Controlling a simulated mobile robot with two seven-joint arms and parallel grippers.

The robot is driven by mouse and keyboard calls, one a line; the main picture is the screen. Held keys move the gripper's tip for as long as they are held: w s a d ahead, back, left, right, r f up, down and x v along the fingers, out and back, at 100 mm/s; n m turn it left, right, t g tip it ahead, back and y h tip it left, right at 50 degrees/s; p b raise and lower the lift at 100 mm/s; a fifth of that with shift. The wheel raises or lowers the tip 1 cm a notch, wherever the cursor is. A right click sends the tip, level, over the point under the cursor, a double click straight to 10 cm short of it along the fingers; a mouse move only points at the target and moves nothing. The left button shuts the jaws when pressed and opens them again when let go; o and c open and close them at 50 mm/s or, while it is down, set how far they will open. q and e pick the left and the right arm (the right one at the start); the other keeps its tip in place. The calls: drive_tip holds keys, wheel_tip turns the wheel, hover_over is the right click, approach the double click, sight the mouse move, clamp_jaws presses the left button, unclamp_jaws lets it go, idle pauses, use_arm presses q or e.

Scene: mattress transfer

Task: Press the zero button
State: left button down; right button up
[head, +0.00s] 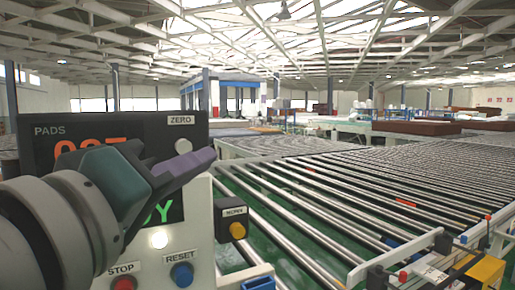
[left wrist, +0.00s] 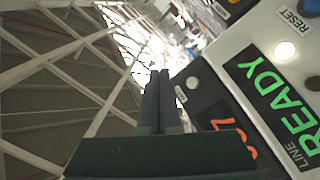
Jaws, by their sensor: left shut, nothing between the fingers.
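The zero button (head: 183,146) is a pale round button under the ZERO label, at the right of a dark display box (head: 60,140) marked PADS with orange digits. It also shows in the left wrist view (left wrist: 192,82), just right of the fingers. My left gripper (head: 203,158) is shut and empty. In the head view its purple fingertips are just below and right of the button and cover part of the panel. A gap shows between fingers and button in that picture; the depth between them is unclear. My right gripper is not in view.
Below are a green READY display (left wrist: 280,95), a lit white lamp (head: 159,239), a red STOP button (head: 123,284), a blue RESET button (head: 182,274) and a yellow button (head: 237,230) on a black box. A roller conveyor (head: 350,200) fills the right side.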

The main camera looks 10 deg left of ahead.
sight(190, 145)
use_arm(q)
drive_tip(key=shift+w+a+b, duration=0.15)
drive_tip(key=shift+w+a, duration=0.6)
drive_tip(key=shift+w, duration=0.35)
drive_tip(key=shift+w+a+b, duration=0.2)
drive_tip(key=shift+w+a, duration=0.55)
drive_tip(key=shift+w, duration=0.3)
drive_tip(key=shift+w+a+b, duration=0.15)
drive_tip(key=shift+w+a, duration=0.6)
drive_tip(key=shift+w, duration=0.35)
drive_tip(key=shift+w+a, duration=0.2)
drive_tip(key=shift+w, duration=0.15)
drive_tip(key=shift+w+a, duration=0.5)
drive_tip(key=shift+w, duration=0.2)
idle(0.5)
drive_tip(key=shift+s+d, duration=0.1)
drive_tip(key=shift+s+d+p, duration=0.6)
drive_tip(key=shift+s+p, duration=0.1)
drive_tip(key=shift+s, duration=0.25)
